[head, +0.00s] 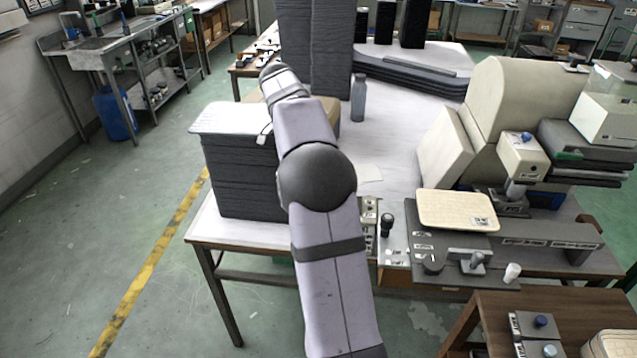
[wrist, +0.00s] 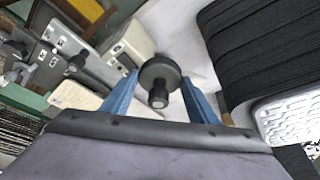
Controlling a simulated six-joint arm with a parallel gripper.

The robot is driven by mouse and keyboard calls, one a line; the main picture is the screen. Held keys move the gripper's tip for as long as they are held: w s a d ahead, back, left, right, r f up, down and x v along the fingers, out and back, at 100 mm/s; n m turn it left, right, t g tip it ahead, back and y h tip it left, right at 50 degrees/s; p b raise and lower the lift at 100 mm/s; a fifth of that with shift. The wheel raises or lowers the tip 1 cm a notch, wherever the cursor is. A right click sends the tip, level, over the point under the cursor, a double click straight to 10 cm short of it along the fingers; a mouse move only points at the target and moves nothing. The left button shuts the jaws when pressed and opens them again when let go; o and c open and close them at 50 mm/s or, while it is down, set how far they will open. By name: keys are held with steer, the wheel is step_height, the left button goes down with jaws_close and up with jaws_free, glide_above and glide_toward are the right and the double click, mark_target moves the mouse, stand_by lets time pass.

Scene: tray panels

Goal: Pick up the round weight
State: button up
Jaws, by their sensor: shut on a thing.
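The round weight (wrist: 150,76) is a dark disc with a short knob, seen in the wrist view between the two blue fingers of my gripper (wrist: 159,84). The fingers press on it from both sides and it is held, clear of the surfaces seen behind it. In the head view my arm reaches away over the table, and its own links hide the gripper and the weight.
A stack of dark sheets with a pale textured top (head: 235,119) stands left of my arm. A grey bottle (head: 358,98) stands behind it. A panel with knobs and a cream tray (head: 457,211) lies to the right, before a large cream machine (head: 530,105). Pale table shows between.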

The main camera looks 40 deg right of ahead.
steer(key=shift+r+p, duration=0.3)
steer(key=shift+r, duration=2.4)
